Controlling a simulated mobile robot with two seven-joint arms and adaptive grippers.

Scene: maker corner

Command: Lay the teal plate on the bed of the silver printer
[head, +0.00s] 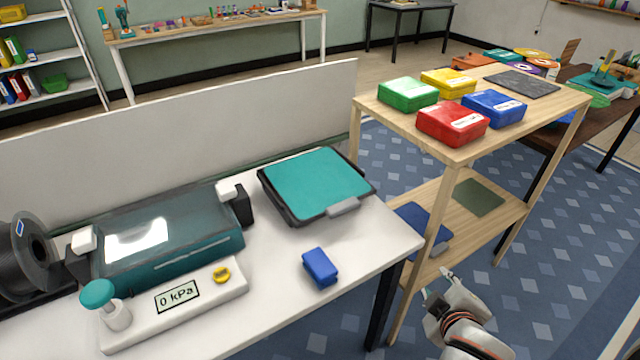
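A flat teal plate (316,183) lies on a black tray-like base (293,217) with a grey tab at its front, on the white table. I cannot tell whether this base belongs to a printer. No machine that is clearly a silver printer shows. My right gripper (438,284) is at the lower right, beyond the table's right edge and in front of the wooden shelf. Its fingers look apart, with nothing seen between them. It is well away from the teal plate. My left gripper is out of view.
A teal machine with a glossy lid (170,240), a white gauge panel (175,303), a black spool (25,255) and a blue block (320,267) stand on the table (380,240). A low white partition (180,130) runs behind. The wooden shelf (545,103) holds coloured boxes and plates.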

